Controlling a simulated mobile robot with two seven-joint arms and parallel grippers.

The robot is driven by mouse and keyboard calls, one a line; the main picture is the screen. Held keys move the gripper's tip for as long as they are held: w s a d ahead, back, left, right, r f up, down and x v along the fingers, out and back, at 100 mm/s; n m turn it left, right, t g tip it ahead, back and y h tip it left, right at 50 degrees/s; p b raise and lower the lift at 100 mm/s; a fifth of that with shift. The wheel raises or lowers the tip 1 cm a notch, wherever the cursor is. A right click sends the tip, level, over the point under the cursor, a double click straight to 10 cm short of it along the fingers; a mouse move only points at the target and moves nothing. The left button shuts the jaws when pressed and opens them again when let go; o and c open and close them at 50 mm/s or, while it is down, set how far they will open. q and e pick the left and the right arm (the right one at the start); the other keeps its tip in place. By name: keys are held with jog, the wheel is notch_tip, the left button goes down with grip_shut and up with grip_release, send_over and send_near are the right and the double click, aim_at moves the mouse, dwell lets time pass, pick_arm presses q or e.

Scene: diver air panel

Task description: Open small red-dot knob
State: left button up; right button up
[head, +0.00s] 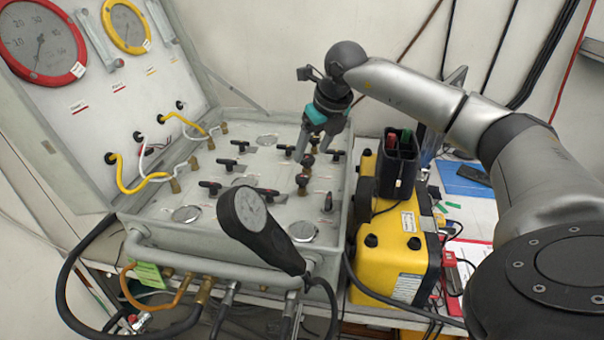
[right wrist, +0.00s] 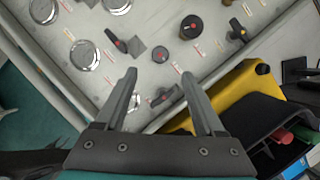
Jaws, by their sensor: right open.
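My right gripper (head: 317,156) is open above the right part of the grey valve panel (head: 262,215), fingers pointing down. In the right wrist view its two fingers (right wrist: 160,78) are apart, with nothing held. A small dark knob with a red dot (right wrist: 162,96) shows in the gap between them, below the tips. Whether a finger touches it I cannot tell. Another dark knob with a red mark (right wrist: 121,45) lies beyond the left fingertip. A round black knob with a red top (right wrist: 191,27) is beyond the right one. My left gripper is out of view.
A yellow case (head: 395,265) and a black pen holder (head: 397,165) stand close at the panel's right. The raised lid (head: 85,130) carries red and yellow gauges. Several dark T-handles cover the panel.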

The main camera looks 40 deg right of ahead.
aim_at(302, 176)
jog(key=x, duration=0.9)
jog(key=shift+w+f, duration=0.15)
jog(key=shift+f, duration=0.2)
grip_shut()
